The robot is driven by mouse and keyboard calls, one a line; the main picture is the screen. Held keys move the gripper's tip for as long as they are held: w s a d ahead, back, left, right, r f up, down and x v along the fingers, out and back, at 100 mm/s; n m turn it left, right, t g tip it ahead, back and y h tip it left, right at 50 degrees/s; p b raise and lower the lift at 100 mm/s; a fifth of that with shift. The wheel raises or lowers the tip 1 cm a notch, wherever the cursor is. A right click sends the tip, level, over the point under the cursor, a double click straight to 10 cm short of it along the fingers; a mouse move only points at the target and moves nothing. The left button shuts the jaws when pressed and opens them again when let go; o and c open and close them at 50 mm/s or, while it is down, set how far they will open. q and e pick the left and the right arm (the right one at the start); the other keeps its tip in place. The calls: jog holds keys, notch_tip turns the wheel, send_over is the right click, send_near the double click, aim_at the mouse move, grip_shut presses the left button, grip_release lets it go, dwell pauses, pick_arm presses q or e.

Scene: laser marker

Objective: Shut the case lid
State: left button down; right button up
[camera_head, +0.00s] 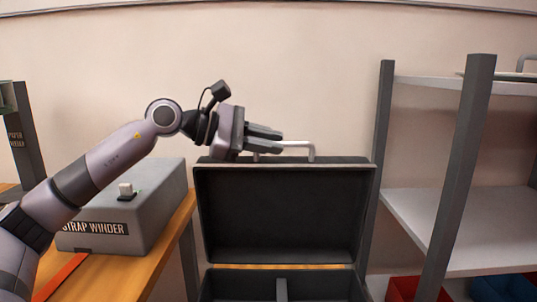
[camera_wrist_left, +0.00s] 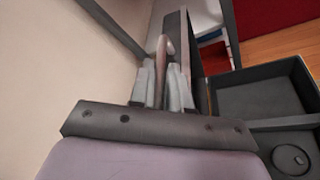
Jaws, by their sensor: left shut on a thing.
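The case lid (camera_head: 285,212) stands open and upright, its dark inner side facing me in the head view. A pale bar handle (camera_head: 311,150) sits on its top edge. My left gripper (camera_head: 279,134) is at the left part of this handle, shut on it. In the left wrist view, the fingers (camera_wrist_left: 164,84) close around the handle (camera_wrist_left: 163,46), and the lid shows edge-on (camera_wrist_left: 193,52). The case base (camera_head: 315,287) is below, with a divider; its compartments also show in the left wrist view (camera_wrist_left: 258,93). My right gripper is not in view.
A grey strap winder (camera_head: 135,200) stands on a wooden bench (camera_head: 168,238) left of the case. A shelf rack (camera_head: 458,165) with grey posts stands close on the right, with red (camera_head: 402,289) and blue (camera_head: 497,289) bins low down. The wall is behind the lid.

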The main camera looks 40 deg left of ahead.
pick_arm(q)
jog(key=shift+m+t, duration=0.5)
jog(key=shift+m, duration=0.4)
jog(key=shift+s+d+f+b, duration=0.35)
jog(key=shift+s+d+b, duration=0.45)
jog(key=shift+b, duration=0.25)
jog(key=shift+s+d+f+b, duration=0.4)
jog(key=shift+s+d+b, duration=0.25)
jog(key=shift+s+b, duration=0.3)
jog(key=shift+s+d+f+b, duration=0.35)
jog(key=shift+s+d+b, duration=0.45)
jog(key=shift+b, duration=0.3)
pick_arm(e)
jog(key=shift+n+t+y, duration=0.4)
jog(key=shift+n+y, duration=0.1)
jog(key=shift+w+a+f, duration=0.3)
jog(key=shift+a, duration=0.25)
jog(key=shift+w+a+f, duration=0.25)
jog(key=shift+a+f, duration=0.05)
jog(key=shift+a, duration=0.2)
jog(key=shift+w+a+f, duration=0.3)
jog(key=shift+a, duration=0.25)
pick_arm(q)
jog(key=c, duration=1.2)
grip_release()
jog(key=shift+a, duration=0.15)
jog(key=shift+o, duration=0.2)
jog(key=shift+r, duration=0.15)
